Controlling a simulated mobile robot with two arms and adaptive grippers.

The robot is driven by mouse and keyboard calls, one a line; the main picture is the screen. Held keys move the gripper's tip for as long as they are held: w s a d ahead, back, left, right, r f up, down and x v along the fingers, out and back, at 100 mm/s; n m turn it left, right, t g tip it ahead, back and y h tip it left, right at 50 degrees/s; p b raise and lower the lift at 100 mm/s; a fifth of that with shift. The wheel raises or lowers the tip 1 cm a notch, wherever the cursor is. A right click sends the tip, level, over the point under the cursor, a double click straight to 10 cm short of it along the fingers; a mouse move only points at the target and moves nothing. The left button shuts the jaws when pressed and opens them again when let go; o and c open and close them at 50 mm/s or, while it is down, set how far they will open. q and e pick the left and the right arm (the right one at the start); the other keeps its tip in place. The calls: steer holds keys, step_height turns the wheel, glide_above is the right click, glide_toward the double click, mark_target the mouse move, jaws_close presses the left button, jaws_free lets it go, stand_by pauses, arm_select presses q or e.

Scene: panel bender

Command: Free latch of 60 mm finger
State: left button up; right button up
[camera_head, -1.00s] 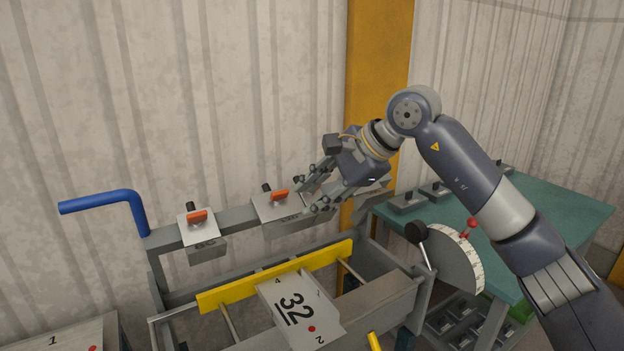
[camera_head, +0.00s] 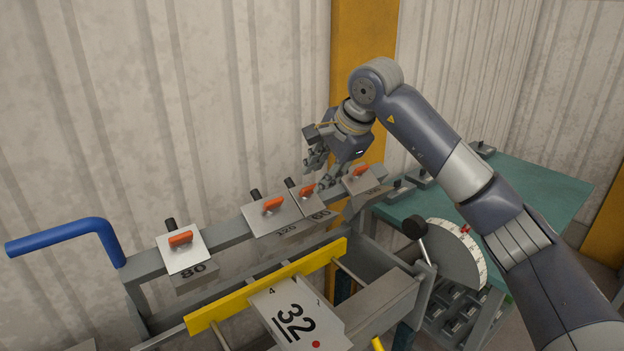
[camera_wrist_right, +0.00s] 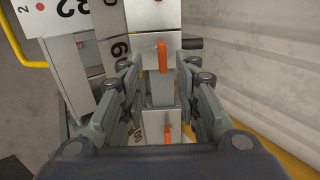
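The 60 mm finger (camera_head: 314,207) is a grey block marked 60, clamped on the grey beam (camera_head: 222,231) between the 120 and 100 fingers. Its orange latch (camera_head: 307,191) lies on top of its pale plate. The latch also shows in the right wrist view (camera_wrist_right: 162,57). My right gripper (camera_head: 316,177) is just above and behind this finger, pointing down. In the right wrist view its fingers (camera_wrist_right: 158,75) are spread to either side of the orange latch, with nothing held; I cannot tell whether they touch it. My left gripper is not in view.
Other fingers with orange latches are the 80 (camera_head: 184,250), the 120 (camera_head: 270,215) and the 100 (camera_head: 362,182). A blue handle (camera_head: 65,235) is at the left. A yellow bar (camera_head: 270,284), a plate marked 32 (camera_head: 292,315) and a dial (camera_head: 455,255) are in front.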

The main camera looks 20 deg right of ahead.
mark_target(311, 187)
steer(key=p+x, duration=0.1)
steer(key=x, duration=0.3)
steer(key=shift+w+a+f, duration=0.15)
steer(key=shift+w+a, duration=0.05)
steer(key=shift+w, duration=0.15)
steer(key=shift+w+f, duration=0.15)
steer(key=shift+f, duration=0.3)
jaws_close()
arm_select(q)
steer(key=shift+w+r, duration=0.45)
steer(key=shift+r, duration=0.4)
